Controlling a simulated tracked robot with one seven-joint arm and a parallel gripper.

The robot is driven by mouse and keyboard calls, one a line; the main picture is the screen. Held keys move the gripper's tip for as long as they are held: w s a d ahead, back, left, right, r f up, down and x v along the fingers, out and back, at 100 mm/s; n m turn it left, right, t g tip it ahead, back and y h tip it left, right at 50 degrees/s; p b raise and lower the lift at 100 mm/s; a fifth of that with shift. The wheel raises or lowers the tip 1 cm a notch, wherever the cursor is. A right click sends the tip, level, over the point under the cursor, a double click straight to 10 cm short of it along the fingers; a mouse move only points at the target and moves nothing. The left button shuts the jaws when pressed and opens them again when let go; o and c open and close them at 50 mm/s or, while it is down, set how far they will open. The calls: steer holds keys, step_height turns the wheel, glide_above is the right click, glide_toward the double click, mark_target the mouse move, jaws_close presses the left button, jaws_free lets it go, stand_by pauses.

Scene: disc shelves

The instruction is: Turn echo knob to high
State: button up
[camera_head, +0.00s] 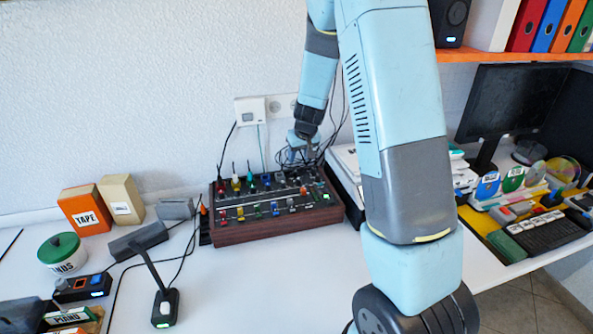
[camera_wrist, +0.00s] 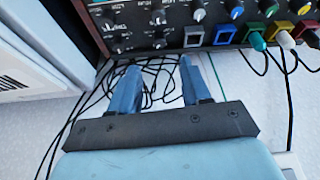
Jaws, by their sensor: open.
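A dark mixer with wooden sides (camera_head: 275,228) sits on the white desk, with several knobs, sliders and coloured plugs on its top. The wrist view shows part of its panel (camera_wrist: 203,17) from the cable side, with several black knobs at the upper left. Their small labels are blurred, so I cannot tell which is the echo knob. My gripper (camera_wrist: 160,66) is open and empty, its two blue fingers apart and pointing toward the panel's edge. In the head view, my gripper (camera_head: 305,148) is above the mixer's back right corner. Its fingertips are hard to make out there.
Black cables (camera_wrist: 92,103) lie tangled under my fingers. Coloured plugs (camera_wrist: 258,42) stick out of the panel edge at the right. A white box (camera_head: 347,165) stands right of the mixer. Orange and tan boxes (camera_head: 86,211) stand at the left.

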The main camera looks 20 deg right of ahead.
mark_target(295, 171)
steer(key=x, duration=0.9)
steer(key=shift+f, duration=0.1)
steer(key=shift+c, duration=0.3)
jaws_close()
